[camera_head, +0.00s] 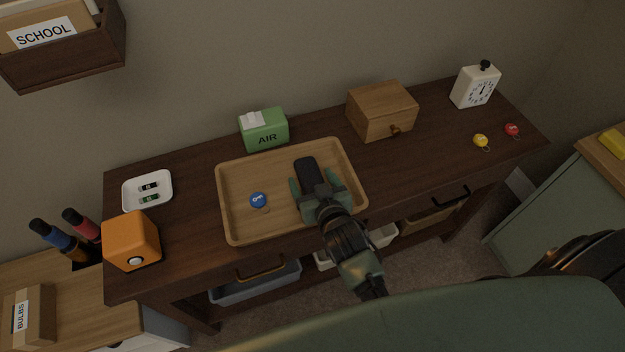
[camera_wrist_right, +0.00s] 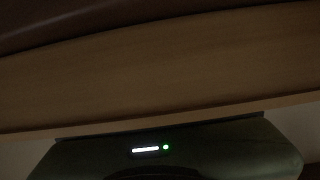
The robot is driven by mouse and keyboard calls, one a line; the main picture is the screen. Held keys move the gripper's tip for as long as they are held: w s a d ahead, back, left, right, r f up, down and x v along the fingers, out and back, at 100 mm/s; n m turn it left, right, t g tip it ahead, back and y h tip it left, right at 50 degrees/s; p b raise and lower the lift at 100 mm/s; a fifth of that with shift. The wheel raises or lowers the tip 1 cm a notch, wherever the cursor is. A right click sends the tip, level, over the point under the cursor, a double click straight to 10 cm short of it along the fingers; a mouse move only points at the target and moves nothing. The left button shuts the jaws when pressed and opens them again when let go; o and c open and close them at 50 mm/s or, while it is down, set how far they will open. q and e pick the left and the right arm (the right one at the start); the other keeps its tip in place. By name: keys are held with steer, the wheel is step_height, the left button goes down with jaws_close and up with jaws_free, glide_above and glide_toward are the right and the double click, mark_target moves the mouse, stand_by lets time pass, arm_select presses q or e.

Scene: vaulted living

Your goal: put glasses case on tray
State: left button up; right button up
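The glasses case, a long dark rounded object (camera_head: 306,168), is at the right part of the wooden tray (camera_head: 232,226) in the head view. I cannot tell whether it rests on the tray floor or is just above it. My right gripper (camera_head: 318,188) is over the tray, its green fingers on either side of the case. The near part of the case is hidden by the gripper. Whether the fingers press on it is not clear. The right wrist view shows only plain wood (camera_wrist_right: 160,75) and my gripper body, not the case. My left gripper is not in view.
A blue key tag (camera_head: 258,200) lies in the tray. A white dish with batteries (camera_head: 147,190) and an orange cube (camera_head: 131,241) are at left.

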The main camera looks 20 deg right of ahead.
steer(key=shift+r, duration=0.2)
steer(key=shift+s, duration=0.35)
steer(key=v, duration=1.1)
steer(key=shift+s+a+r, duration=0.1)
steer(key=shift+r, duration=0.1)
